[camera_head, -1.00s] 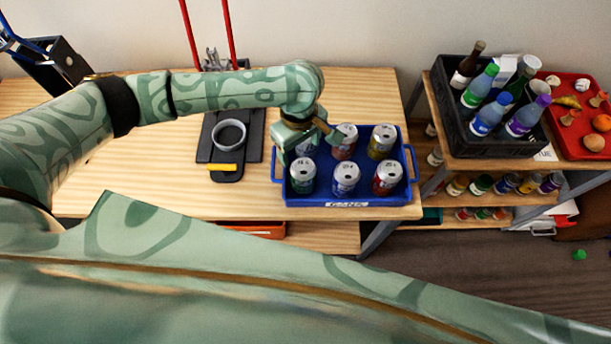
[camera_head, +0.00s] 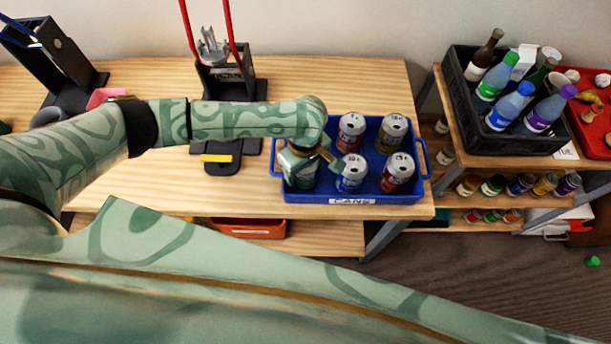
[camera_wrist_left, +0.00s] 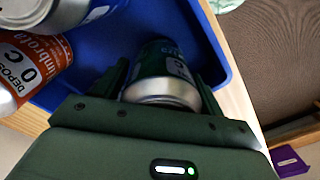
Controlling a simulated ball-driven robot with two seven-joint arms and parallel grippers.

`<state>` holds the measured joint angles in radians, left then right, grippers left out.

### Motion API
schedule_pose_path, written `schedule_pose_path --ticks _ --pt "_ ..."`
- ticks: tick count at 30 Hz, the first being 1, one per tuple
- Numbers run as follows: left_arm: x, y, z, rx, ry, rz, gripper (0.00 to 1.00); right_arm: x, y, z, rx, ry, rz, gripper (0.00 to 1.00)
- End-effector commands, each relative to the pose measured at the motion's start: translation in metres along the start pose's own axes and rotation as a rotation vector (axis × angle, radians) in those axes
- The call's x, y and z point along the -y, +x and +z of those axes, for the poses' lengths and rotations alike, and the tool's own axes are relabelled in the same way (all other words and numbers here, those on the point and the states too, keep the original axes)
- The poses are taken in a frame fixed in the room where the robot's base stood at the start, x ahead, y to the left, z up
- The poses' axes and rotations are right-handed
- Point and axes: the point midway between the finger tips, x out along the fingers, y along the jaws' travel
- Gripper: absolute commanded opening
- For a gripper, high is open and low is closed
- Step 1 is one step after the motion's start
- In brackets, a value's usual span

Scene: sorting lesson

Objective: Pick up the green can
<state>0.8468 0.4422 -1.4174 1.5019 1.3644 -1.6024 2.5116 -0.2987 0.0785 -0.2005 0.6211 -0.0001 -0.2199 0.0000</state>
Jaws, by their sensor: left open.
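The green can (camera_head: 303,182) stands in the front left corner of the blue tray (camera_head: 330,198), mostly hidden under my left gripper (camera_head: 308,164) in the head view. In the left wrist view the dark green can (camera_wrist_left: 163,92) sits between the two fingers of my left gripper (camera_wrist_left: 164,82), its silver end toward the palm. The fingers are open, one on each side of the can; whether they touch it I cannot tell. My right gripper is in neither view.
Close by in the tray are a blue can (camera_head: 350,174), two red cans (camera_head: 397,173) (camera_head: 350,132) and a yellow can (camera_head: 391,133). A black crate of bottles (camera_head: 468,110) stands on the shelf at right.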

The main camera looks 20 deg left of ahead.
Motion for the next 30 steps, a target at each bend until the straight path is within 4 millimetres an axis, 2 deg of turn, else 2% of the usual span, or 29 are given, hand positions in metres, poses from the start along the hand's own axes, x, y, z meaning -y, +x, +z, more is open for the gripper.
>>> schedule_pose_path --ticks 2,5,6,17,20,24,30 --pt "0.0 -0.002 0.0 0.0 0.0 0.001 0.67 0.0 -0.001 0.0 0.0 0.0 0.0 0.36" --pt "0.0 -0.002 0.0 0.0 0.0 0.001 0.39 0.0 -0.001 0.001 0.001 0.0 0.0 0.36" --pt "0.0 -0.002 0.0 0.0 0.0 0.001 0.37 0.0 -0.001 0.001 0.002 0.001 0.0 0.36" --pt "0.0 -0.007 0.0 0.0 -0.001 0.001 0.37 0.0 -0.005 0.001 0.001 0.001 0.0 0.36" --pt "-0.001 -0.018 0.0 0.0 -0.002 0.002 0.37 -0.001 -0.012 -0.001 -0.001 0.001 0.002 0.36" --pt "0.002 -0.042 -0.001 -0.001 -0.002 0.002 0.37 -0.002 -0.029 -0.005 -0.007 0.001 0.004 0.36" --pt "0.034 -0.083 -0.012 -0.001 -0.002 0.002 0.37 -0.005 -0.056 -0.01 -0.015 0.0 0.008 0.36"
